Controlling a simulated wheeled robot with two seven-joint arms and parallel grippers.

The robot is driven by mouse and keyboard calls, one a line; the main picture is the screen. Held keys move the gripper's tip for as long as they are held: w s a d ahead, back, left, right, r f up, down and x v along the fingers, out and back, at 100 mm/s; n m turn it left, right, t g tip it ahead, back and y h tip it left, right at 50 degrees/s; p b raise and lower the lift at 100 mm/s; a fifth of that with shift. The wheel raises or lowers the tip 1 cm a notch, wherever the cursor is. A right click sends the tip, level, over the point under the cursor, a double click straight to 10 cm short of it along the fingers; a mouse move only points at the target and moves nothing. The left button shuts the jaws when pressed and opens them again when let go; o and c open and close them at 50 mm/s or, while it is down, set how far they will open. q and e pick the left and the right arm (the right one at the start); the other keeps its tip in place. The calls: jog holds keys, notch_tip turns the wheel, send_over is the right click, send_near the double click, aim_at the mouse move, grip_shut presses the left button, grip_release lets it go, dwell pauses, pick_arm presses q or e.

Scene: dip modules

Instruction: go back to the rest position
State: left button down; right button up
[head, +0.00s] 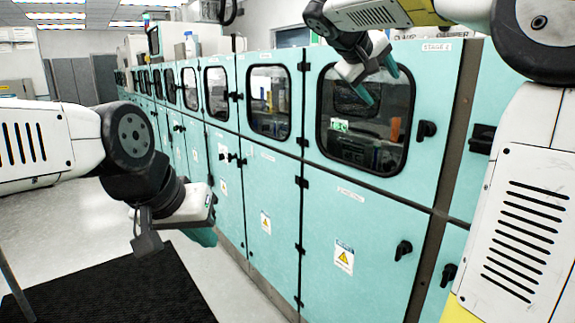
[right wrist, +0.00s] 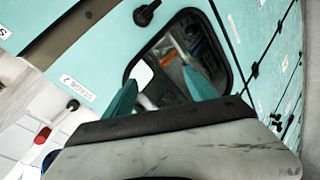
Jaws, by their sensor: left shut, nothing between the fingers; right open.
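My left gripper (head: 203,236) hangs low at the left of the head view, pointing down, with its teal fingertips together and nothing held. It is in the air in front of the lower cabinet doors. My right gripper (head: 381,84) is raised in front of the upper window of the nearest cabinet door, with its teal fingers spread and empty. In the right wrist view the two teal fingers (right wrist: 158,95) stand apart, with the window behind them. I cannot tell how far the fingers are from the door.
A row of teal cabinets (head: 318,215) with windows, black handles and hinges runs from the right into the back left. The nearest upper door (head: 420,165) is shut. A black mat (head: 120,290) lies on the pale floor at the lower left. Floor between mat and cabinets is clear.

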jog(key=s+d+f+g+y, duration=0.2)
jog(key=s+f+y, duration=0.2)
jog(key=s+f, duration=0.5)
jog(key=s+a+f+m+y, duration=0.1)
jog(key=s+a+f+y, duration=0.2)
jog(key=s+f, duration=0.4)
jog(key=s+a+f+m+y, duration=0.1)
jog(key=s+a+f+y, duration=0.2)
jog(key=s+a+f, duration=0.3)
jog(key=s+f, duration=0.2)
jog(key=s, duration=0.1)
jog(key=shift+s+a+m, duration=0.15)
jog(key=shift+s+m, duration=0.2)
jog(key=shift+m, duration=0.05)
